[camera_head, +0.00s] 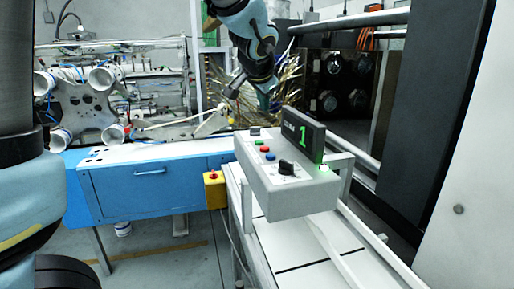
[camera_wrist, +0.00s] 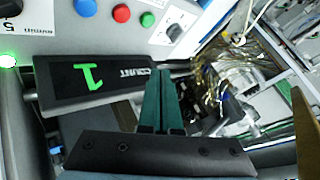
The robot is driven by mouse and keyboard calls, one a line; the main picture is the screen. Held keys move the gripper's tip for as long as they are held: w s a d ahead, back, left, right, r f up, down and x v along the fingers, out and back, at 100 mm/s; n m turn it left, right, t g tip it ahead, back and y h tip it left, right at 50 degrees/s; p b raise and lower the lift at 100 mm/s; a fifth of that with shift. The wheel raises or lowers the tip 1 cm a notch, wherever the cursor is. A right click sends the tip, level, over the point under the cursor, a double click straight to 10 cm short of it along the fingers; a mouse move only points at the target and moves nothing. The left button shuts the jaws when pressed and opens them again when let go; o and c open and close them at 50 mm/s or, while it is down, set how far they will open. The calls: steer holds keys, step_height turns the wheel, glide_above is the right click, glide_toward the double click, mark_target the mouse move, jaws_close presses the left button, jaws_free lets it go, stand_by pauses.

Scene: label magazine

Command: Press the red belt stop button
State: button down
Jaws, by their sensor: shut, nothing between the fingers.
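A grey control box (camera_head: 288,196) stands on the white conveyor frame. Its sloped face carries a red button (camera_head: 265,150) between a green button (camera_head: 258,143) and a blue button (camera_head: 270,157). In the wrist view the red button (camera_wrist: 122,13) is near the top edge, between the blue (camera_wrist: 83,4) and green (camera_wrist: 148,19) ones. A yellow box (camera_head: 215,191) at the side also has a red button (camera_head: 213,175) on top. My gripper (camera_head: 264,103) is above and behind the control box, apart from it. In the wrist view my gripper's green fingers (camera_wrist: 163,75) are shut and empty.
A black counter display (camera_head: 303,136) showing a green 1 rises behind the buttons. Black knobs (camera_head: 286,167) sit on the panel. A blue cabinet (camera_head: 155,187) is left, reels and machinery behind it. A tall dark panel (camera_head: 435,110) bounds the right.

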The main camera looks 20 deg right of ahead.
steer(key=shift+f, duration=0.2)
steer(key=b, duration=0.7)
glide_above(263, 150)
step_height(263, 150, down, 8)
steer(key=shift+r, duration=0.1)
steer(key=shift+f+b, duration=0.35)
steer(key=shift+f, duration=0.1)
stand_by(1.4)
steer(key=shift+f+b, duration=0.35)
steer(key=shift+b, duration=0.25)
steer(key=shift+f+b, duration=0.5)
steer(key=shift+b, duration=0.1)
stand_by(0.5)
steer(key=shift+r, duration=0.1)
steer(key=shift+r+p, duration=0.7)
steer(key=shift+r, duration=0.15)
steer(key=shift+r, duration=0.1)
